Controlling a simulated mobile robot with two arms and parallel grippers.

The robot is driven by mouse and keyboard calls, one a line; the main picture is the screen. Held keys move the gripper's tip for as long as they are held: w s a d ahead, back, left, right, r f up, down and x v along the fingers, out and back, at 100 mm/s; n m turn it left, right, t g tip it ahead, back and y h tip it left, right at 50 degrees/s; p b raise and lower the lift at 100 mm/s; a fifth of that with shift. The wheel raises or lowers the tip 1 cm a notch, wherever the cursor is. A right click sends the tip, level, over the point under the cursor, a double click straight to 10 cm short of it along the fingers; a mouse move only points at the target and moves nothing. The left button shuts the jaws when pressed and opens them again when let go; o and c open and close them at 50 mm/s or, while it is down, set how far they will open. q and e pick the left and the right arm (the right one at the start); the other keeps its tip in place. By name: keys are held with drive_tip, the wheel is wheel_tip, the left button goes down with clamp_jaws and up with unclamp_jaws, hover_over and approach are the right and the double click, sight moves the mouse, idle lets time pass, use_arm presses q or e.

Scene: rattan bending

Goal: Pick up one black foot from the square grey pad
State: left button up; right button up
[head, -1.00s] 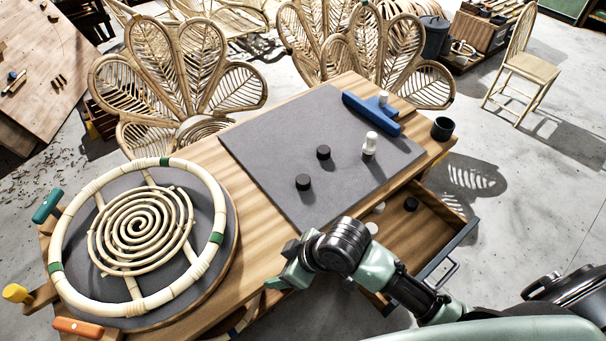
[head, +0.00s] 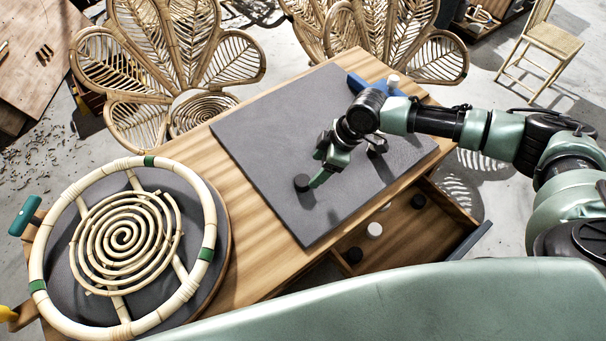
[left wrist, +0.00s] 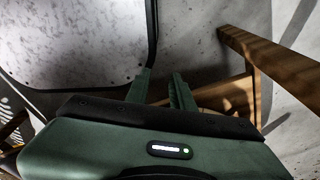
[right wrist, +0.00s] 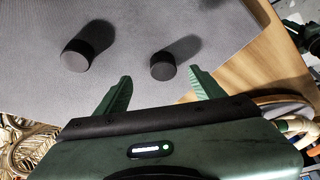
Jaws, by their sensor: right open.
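The square grey pad (head: 290,130) lies on the wooden table. One black foot (head: 302,182) stands on it at the tip of my right gripper (head: 320,178), which reaches in from the right. In the right wrist view, my right gripper (right wrist: 160,80) is open and empty. One black foot (right wrist: 162,68) stands just ahead, in line with the gap between its fingers. A second black foot (right wrist: 76,62) stands to the left. My gripper hides much of the pad's middle in the head view. My left gripper (left wrist: 160,78) shows only in its wrist view, fingers apart and empty.
A round form with a rattan ring (head: 205,255) and spiral takes the table's left part. An open drawer (head: 435,230) holds black and white feet.

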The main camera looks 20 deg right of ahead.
sight(303, 180)
drive_tip(key=shift+w+a+f+p, duration=0.15)
drive_tip(key=shift+a+f+p, duration=0.35)
drive_tip(key=shift+a+f, duration=0.65)
drive_tip(key=x, duration=0.3)
drive_tip(key=shift+w+d+f+p, duration=0.1)
drive_tip(key=shift+w+f+p, duration=0.05)
drive_tip(key=shift+f+p, duration=0.15)
drive_tip(key=shift+f, duration=0.15)
drive_tip(key=c, duration=1.4)
use_arm(q)
drive_tip(key=shift+s+a+r, duration=0.4)
drive_tip(key=shift+s+r, duration=0.25)
drive_tip(key=shift+r, duration=0.1)
use_arm(e)
drive_tip(key=shift+c, duration=0.2)
use_arm(q)
drive_tip(key=shift+s, duration=0.1)
